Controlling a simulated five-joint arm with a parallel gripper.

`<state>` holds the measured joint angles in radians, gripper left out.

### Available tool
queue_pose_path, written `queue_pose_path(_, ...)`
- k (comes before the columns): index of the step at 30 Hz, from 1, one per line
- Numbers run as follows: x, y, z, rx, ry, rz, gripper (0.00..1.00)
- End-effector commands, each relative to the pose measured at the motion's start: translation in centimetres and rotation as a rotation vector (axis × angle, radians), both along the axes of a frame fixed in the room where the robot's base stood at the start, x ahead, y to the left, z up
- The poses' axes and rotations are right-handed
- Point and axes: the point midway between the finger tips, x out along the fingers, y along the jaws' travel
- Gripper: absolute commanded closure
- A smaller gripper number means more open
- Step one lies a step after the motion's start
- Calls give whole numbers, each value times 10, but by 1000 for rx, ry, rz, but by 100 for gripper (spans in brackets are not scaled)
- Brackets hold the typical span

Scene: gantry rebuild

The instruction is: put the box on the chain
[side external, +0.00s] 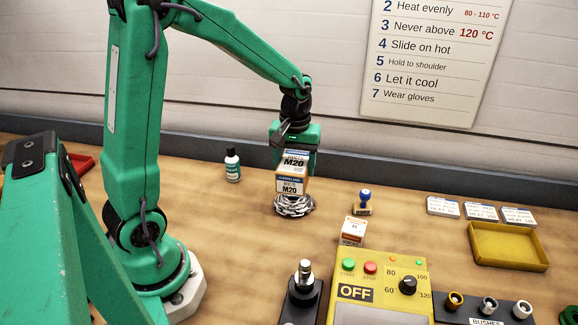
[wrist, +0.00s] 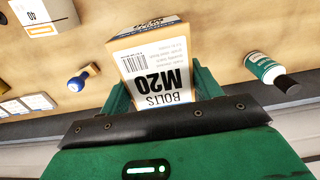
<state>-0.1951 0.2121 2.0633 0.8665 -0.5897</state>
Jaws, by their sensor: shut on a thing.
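The box is a small white and brown carton labelled "BOLTS M20" (side external: 290,186); it also fills the middle of the wrist view (wrist: 150,62). My gripper (side external: 296,160) is shut on the box from above, with a green finger on each side of it in the wrist view. The chain (side external: 294,207) is a coiled heap of silver links on the wooden bench. The box is upright directly over the chain, its lower edge at the top of the heap. I cannot tell if they touch. The chain is hidden in the wrist view.
A green and white bottle (side external: 232,165) stands left of the chain. A blue-knobbed stamp (side external: 364,203) and another small carton (side external: 353,232) stand to its right. A yellow control panel (side external: 384,280) is in front, a yellow tray (side external: 508,246) at right.

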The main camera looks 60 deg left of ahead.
Motion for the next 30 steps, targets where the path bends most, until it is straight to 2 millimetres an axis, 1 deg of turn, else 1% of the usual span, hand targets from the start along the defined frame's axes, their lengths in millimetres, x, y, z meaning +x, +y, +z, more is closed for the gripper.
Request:
queue_pose_path(5, 1, 1, 0, 1, -2, 0, 74)
queue_pose_path(8, 1, 1, -4, 0, 0, 0, 74)
queue_pose_path(11, 1, 1, -12, 0, 0, 0, 74)
queue_pose_path(15, 0, 1, -28, 0, 1, 0, 74)
queue_pose_path(19, 1, 1, -39, 0, 0, 0, 74)
queue_pose_path(30, 1, 1, -41, 1, -2, 0, 74)
